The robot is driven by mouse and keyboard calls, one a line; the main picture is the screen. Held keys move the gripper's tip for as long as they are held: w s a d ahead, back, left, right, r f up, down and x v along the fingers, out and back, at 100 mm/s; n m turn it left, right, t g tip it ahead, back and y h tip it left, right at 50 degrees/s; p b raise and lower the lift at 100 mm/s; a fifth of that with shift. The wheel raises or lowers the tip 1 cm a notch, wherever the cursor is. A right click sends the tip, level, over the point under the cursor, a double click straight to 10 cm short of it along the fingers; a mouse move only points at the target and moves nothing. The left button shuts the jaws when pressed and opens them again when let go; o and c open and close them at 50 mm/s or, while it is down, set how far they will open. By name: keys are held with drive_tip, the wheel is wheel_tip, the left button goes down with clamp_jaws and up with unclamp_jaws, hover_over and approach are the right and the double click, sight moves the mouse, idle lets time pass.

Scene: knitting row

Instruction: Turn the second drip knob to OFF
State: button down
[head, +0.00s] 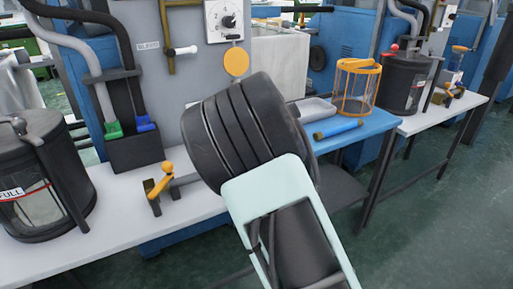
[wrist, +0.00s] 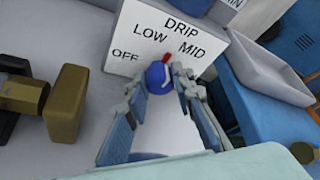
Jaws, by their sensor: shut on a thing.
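The white DRIP plate (wrist: 140,30) fills the upper middle of the wrist view, with OFF at left, LOW above it and MID at right. The red tip points up, between LOW and MID, away from OFF. My gripper (wrist: 159,82) has its two fingers on either side of the knob and is shut on it. In the head view my arm hides the gripper, this knob and its plate.
A brass block (wrist: 65,103) stands just left of my fingers. In the head view, a brass valve (head: 160,186) and a black FULL canister (head: 40,180) are at left. A blue roll (head: 338,128), grey tray (head: 312,108) and orange wire basket (head: 357,88) lie at right.

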drive_tip(key=shift+a+n+t+h, duration=0.1)
drive_tip(key=shift+n+t+h, duration=0.2)
drive_tip(key=shift+n, duration=0.4)
idle(0.5)
drive_tip(key=c, duration=1.7)
unclamp_jaws()
drive_tip(key=shift+o, duration=0.2)
drive_tip(key=shift+s, duration=0.15)
drive_tip(key=v, duration=1.1)
drive_tip(key=shift+s+d, duration=0.2)
drive_tip(key=shift+s, duration=0.15)
